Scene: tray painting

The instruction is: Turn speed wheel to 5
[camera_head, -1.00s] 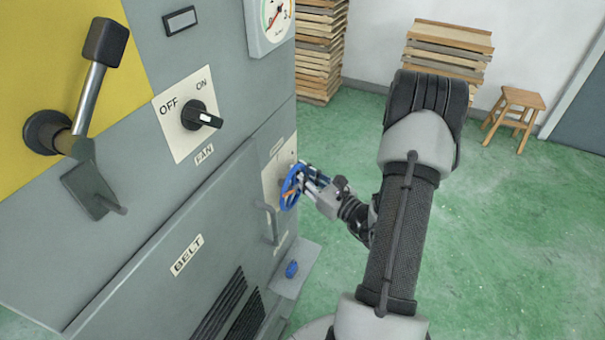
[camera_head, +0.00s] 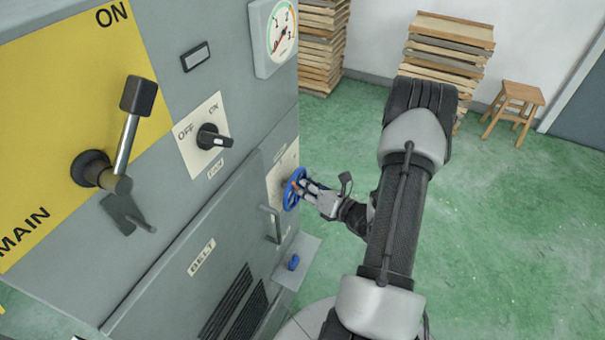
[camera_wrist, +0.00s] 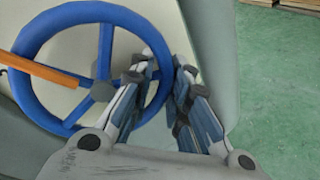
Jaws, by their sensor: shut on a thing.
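The blue speed wheel (camera_head: 289,192) is mounted on the side panel of the grey machine, right of the belt door. In the wrist view the wheel (camera_wrist: 75,17) fills the left half, with blue spokes, a grey hub and an orange bar (camera_wrist: 40,68) pointing left. My gripper (camera_head: 304,186) is at the right side of the wheel. In the wrist view my gripper (camera_wrist: 164,72) has its fingers close together about the right part of the rim, shut on it. The contact itself is partly hidden by the fingers. I cannot read any speed marks near the wheel.
The machine carries a main lever (camera_head: 128,125), a fan knob (camera_head: 209,138), a gauge (camera_head: 281,30) and a door handle (camera_head: 272,222). A small blue object (camera_head: 293,262) sits on a ledge below. Stacked boards (camera_head: 440,60) and a stool (camera_head: 514,108) stand behind. Green floor is free at right.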

